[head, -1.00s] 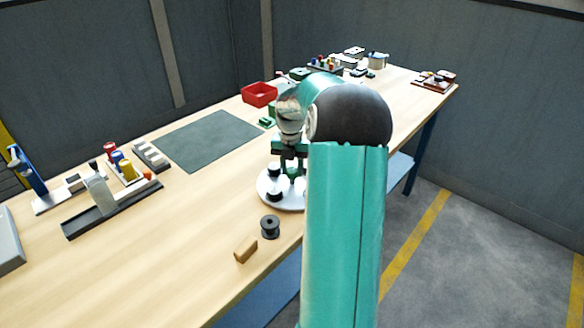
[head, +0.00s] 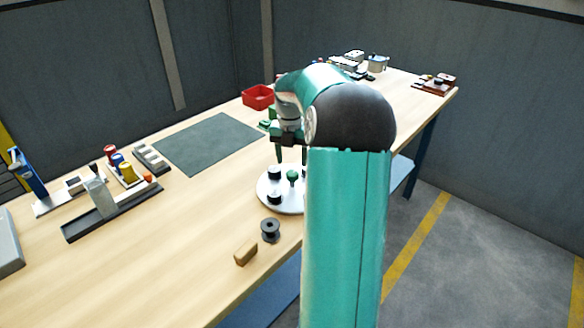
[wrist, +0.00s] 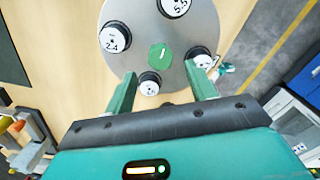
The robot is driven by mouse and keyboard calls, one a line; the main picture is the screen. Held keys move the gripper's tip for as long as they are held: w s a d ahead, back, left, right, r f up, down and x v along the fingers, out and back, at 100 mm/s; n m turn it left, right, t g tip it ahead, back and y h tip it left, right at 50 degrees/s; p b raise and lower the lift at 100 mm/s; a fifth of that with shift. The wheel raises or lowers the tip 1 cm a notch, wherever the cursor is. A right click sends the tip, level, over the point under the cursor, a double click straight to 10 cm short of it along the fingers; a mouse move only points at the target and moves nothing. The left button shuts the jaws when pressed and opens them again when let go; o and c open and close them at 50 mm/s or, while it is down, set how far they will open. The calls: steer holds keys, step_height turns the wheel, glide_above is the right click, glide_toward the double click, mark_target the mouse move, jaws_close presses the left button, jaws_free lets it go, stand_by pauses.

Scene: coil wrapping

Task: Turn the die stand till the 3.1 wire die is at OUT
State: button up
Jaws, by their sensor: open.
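The die stand (head: 266,201) is a pale round disc near the table's front edge, partly hidden by my arm. Several black dies stand on it around a green knob (head: 292,176). In the wrist view the disc (wrist: 139,16) shows a die marked 2.4 (wrist: 113,39), one that seems to read 5.5 (wrist: 175,6), and two whose labels I cannot read. The knob (wrist: 160,56) has a white mark. I cannot make out the 3.1 die or an OUT mark. My gripper (head: 291,152) is open and empty above the disc, its fingers (wrist: 163,74) apart from the knob.
A black spool (head: 270,230) and a wooden block (head: 246,253) lie in front of the stand. A dark green mat (head: 208,143) and a red bin (head: 258,97) are behind it. A rack of coloured pieces (head: 125,170) stands at left. Bare table lies left of the stand.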

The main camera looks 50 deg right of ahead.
mark_target(291, 173)
step_height(291, 173, up, 9)
steer(key=shift+w+f, duration=0.15)
steer(key=shift+a, duration=0.1)
stand_by(0.4)
